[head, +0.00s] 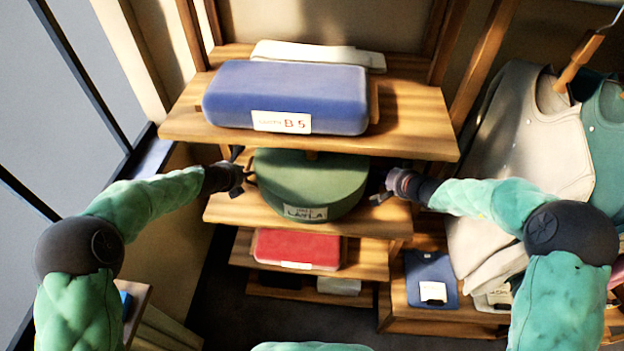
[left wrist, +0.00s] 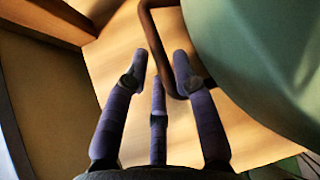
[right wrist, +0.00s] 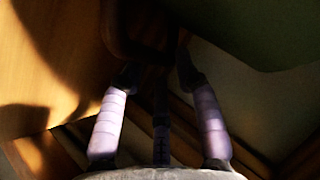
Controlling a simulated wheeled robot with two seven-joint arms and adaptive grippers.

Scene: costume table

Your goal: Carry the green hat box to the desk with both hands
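The green hat box (head: 311,181), round with a white label on its front, sits on the middle shelf (head: 235,211). My left gripper (head: 244,178) is at its left side. In the left wrist view the fingers (left wrist: 158,68) are spread around a brown loop handle (left wrist: 152,38) beside the green side (left wrist: 265,60). My right gripper (head: 382,193) is at the box's right side. In the right wrist view its fingers (right wrist: 156,75) are apart near a dark handle (right wrist: 143,38); shadow hides whether they touch it. I cannot identify the desk.
A blue case (head: 287,97) lies on the upper shelf (head: 423,125) above the box. A red case (head: 297,249) sits on the shelf below. Garments (head: 530,130) hang at the right. A folded blue item (head: 431,278) lies low at the right. A window is at the left.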

